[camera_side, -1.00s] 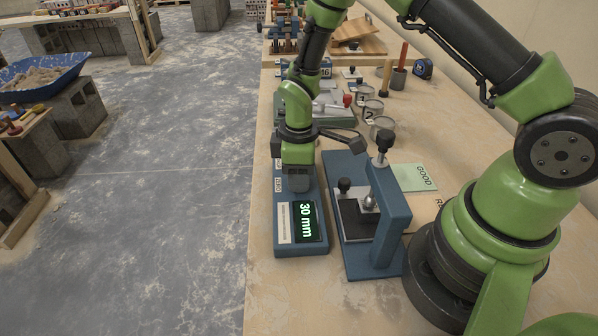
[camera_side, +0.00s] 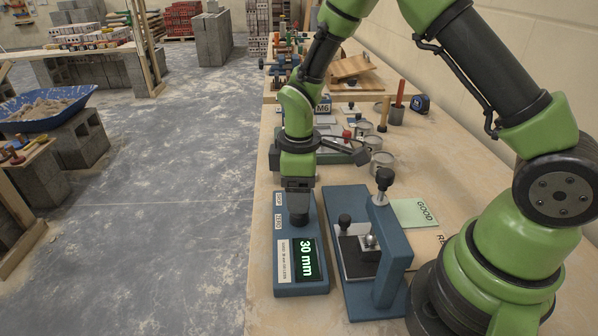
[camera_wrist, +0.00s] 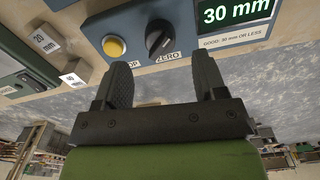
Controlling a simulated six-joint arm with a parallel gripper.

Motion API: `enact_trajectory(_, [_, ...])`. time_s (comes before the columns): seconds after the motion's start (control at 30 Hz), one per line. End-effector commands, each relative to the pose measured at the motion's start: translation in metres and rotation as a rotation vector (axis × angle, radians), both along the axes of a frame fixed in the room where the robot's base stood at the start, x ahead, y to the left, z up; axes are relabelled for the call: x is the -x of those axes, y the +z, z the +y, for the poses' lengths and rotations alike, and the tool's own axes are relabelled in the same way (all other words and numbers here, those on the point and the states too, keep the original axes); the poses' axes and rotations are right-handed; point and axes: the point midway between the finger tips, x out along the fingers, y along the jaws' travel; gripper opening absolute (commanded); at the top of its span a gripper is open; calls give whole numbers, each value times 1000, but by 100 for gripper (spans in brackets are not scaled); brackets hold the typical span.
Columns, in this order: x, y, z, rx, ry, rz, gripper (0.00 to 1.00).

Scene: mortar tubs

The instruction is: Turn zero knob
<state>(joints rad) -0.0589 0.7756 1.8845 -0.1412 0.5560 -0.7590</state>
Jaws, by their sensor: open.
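The zero knob (camera_wrist: 160,38) is black and round with a raised grip bar and a pale mark. It sits beside the "ZERO" label on a blue gauge box (camera_side: 284,285), between a yellow button (camera_wrist: 114,47) and a lit display (camera_side: 307,259) reading "30 mm". In the side view the dark shape of the knob (camera_side: 298,215) shows below my gripper. My gripper (camera_wrist: 163,78) is open and empty. Its dark fingers are spread to either side of the knob's line in the wrist view, and the knob shows clear between them.
A blue frame (camera_side: 396,245) with black knobs stands close to the right of the box. A green "GOOD" card (camera_side: 414,212) lies beyond it. Several metal tins (camera_side: 381,162) stand behind. The bench's left edge runs just left of the box.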

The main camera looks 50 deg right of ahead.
Motion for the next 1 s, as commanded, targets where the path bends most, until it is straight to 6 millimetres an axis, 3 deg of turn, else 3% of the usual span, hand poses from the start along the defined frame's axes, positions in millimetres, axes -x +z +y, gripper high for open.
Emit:
enact_trajectory(0.1, [-1, 24, 0, 1, 0, -6, 65])
enact_trajectory(0.3, [0, 45, 0, 1, 1, -2, 65])
enact_trajectory(0.67, [0, 48, 0, 0, -1, 0, 65])
enact_trajectory(0.77, [1, 57, 0, -4, -23, -16, 65])
enact_trajectory(0.87, [6, 80, 0, -18, -95, -60, 65])
enact_trajectory(1.0, [26, 129, 0, -66, -265, -156, 65])
